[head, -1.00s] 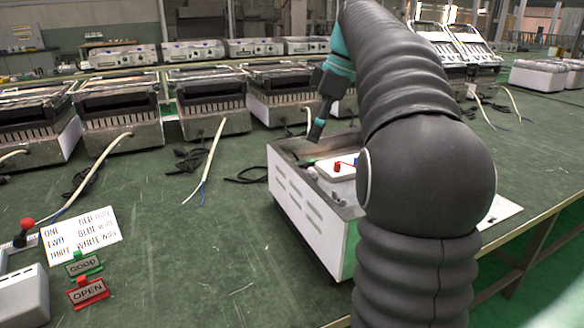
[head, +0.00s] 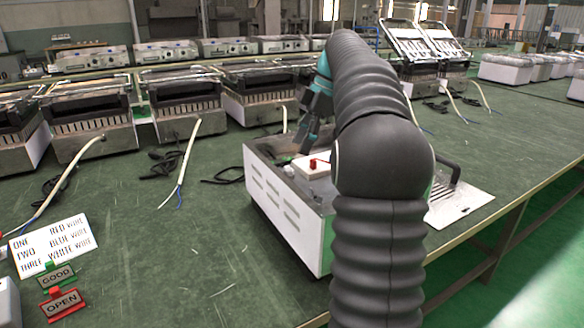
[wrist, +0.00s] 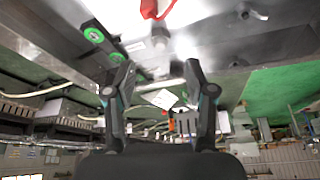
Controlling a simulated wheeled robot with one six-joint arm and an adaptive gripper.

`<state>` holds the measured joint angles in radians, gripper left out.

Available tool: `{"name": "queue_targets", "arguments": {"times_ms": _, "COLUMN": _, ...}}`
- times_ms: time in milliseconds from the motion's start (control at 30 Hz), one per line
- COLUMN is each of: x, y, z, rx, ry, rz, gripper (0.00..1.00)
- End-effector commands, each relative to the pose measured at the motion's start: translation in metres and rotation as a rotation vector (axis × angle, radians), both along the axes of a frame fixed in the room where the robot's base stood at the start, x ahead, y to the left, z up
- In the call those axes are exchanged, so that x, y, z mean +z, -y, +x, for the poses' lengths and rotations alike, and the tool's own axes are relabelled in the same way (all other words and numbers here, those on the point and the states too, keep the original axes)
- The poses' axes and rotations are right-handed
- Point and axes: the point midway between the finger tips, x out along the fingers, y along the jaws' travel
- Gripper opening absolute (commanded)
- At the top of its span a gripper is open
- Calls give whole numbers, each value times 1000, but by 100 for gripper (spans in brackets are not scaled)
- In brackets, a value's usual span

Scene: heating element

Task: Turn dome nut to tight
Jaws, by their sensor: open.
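The open heating-element housing (head: 285,204) has white slotted sides and stands on the green bench, partly behind my arm. My gripper (head: 300,148) is low over its far left part in the head view. In the wrist view my gripper (wrist: 160,68) is open, its two fingers apart with nothing clearly between them. A small pale grey stud-like piece (wrist: 160,40) lies just beyond the fingertips, below a red part (wrist: 150,9). It may be the dome nut, but blur leaves this unsure. The red part on a white block also shows in the head view (head: 313,163).
A vented metal panel (head: 461,199) lies right of my arm near the bench edge. A wiring card (head: 48,244) and GOOD and OPEN tags (head: 62,303) lie at left. Several heaters with loose cables stand behind. Bare bench (head: 190,260) lies left of the housing.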

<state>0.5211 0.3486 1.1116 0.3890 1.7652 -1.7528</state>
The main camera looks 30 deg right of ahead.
Motion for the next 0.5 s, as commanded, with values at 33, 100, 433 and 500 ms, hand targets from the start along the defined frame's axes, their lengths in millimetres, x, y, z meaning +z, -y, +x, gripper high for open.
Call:
{"name": "queue_targets", "arguments": {"times_ms": 33, "x": -9, "y": -4, "z": 1, "rx": 1, "ry": -2, "rz": 2, "gripper": 55}}
{"name": "queue_targets", "arguments": {"times_ms": 100, "x": -20, "y": -9, "z": 1, "rx": 1, "ry": -3, "rz": 1, "gripper": 55}}
{"name": "queue_targets", "arguments": {"times_ms": 433, "x": -62, "y": -25, "z": 7, "rx": 0, "ry": -1, "rz": 0, "gripper": 55}}
{"name": "queue_targets", "arguments": {"times_ms": 500, "x": -66, "y": -27, "z": 7, "rx": 0, "ry": -1, "rz": 0, "gripper": 55}}
